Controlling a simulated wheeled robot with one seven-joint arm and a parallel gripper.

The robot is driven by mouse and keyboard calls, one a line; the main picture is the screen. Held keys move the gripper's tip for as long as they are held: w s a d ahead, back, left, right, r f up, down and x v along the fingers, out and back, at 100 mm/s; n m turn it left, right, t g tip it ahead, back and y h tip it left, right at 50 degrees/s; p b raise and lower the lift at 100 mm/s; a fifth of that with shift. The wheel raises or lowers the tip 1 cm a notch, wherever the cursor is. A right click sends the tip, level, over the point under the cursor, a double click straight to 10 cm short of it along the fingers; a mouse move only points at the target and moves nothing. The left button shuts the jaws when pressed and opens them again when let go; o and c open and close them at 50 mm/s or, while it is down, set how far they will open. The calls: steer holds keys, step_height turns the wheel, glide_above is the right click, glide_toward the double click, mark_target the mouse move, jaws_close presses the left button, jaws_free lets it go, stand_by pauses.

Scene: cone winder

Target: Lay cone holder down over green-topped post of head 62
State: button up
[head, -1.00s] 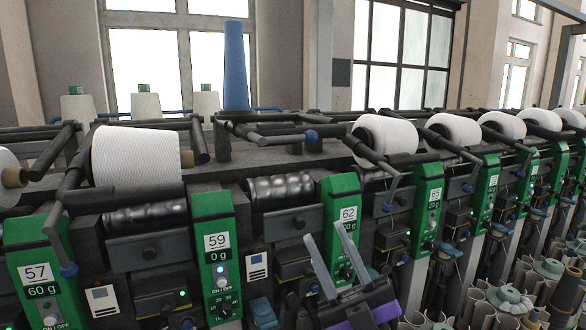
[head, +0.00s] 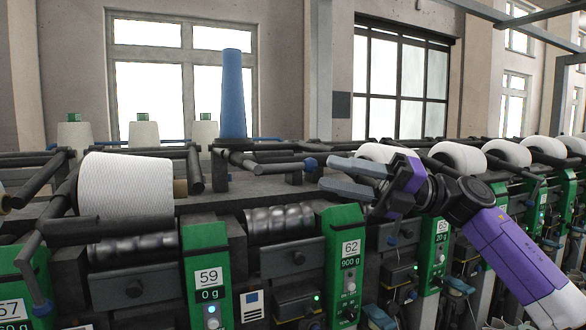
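The green post of head 62 (head: 351,270) stands right of centre with a white number plate and a display. To its left is the bare metal drum (head: 279,222) of this head, with no cone on it. The cone holder (head: 262,165), a dark bar frame with a blue knob (head: 310,163), lies back on the machine top behind the drum. My gripper (head: 326,174) is open and empty. Its two grey fingers point left, with the tips just right of the blue knob. I cannot tell whether they touch it.
A blue cone tube (head: 233,94) stands upright behind the holder. A white yarn cone (head: 127,184) lies over the drum of head 59 on the left. More white cones (head: 457,157) line the right, partly behind my arm. The space above the bare drum is clear.

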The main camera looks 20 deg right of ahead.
mark_target(306, 169)
steer(key=p+x, duration=0.2)
steer(key=x, duration=0.4)
steer(key=shift+a+r, duration=0.1)
steer(key=shift+a, duration=0.05)
steer(key=shift+w+a, duration=0.3)
steer(key=shift+a, duration=0.35)
jaws_close()
stand_by(0.8)
